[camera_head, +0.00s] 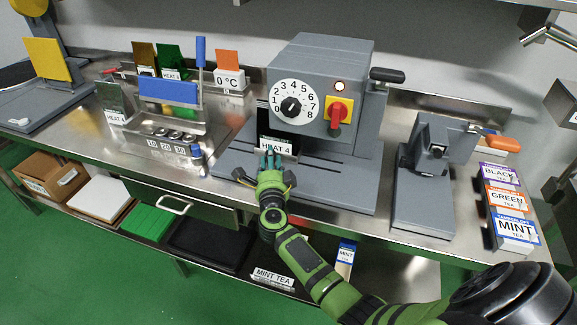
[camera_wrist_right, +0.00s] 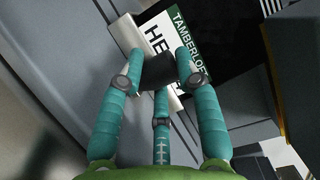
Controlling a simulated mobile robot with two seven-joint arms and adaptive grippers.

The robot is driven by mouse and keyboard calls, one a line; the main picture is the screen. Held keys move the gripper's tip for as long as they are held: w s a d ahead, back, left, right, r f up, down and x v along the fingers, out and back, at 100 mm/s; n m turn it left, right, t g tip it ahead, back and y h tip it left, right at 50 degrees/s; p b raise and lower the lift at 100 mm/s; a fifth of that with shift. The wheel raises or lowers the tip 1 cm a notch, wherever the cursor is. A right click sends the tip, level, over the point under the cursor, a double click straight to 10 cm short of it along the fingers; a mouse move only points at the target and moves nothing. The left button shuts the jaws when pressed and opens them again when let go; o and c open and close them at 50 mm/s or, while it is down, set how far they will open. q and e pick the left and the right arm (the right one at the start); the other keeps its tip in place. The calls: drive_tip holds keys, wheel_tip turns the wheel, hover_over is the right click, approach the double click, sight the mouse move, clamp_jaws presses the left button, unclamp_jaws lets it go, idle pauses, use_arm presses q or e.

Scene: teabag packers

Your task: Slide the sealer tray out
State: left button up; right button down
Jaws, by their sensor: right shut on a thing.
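The sealer (camera_head: 325,75) is a grey machine with a numbered dial (camera_head: 291,106) and a red switch (camera_head: 337,112) on yellow, under a lit lamp. A white "HEAT 4" card (camera_head: 275,146) with a dark green top band stands at its dark opening, just above the grey base. My right gripper (camera_head: 270,160) is at this opening, in front of the card. In the right wrist view its teal fingers (camera_wrist_right: 160,75) are closed around a small dark block, which looks like the sealer tray's handle (camera_wrist_right: 157,73). The rest of the tray is hidden or cannot be told apart. My left gripper is not in view.
A grey press-like device (camera_head: 425,185) stands right of the sealer. Black, green and mint tea boxes (camera_head: 513,230) line the bench's right end. A steel rack with coloured cards (camera_head: 168,92) stands on the left. A drawer handle (camera_head: 174,206) sits below the bench edge.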

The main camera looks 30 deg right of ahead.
sight(243, 165)
drive_tip(key=w+a+b, duration=0.1)
drive_tip(key=w+a, duration=0.1)
drive_tip(key=w+a+b, duration=0.1)
drive_tip(key=w, duration=0.1)
drive_tip(key=w+a+f+b, duration=0.1)
drive_tip(key=w+a, duration=0.1)
drive_tip(key=shift+a, duration=0.45)
drive_tip(key=c, duration=0.7)
unclamp_jaws()
drive_tip(key=shift+w, duration=0.3)
drive_tip(key=shift+r, duration=0.2)
drive_tip(key=shift+r, duration=0.2)
wheel_tip(243, 165, up, 9)
drive_tip(key=shift+r, duration=0.2)
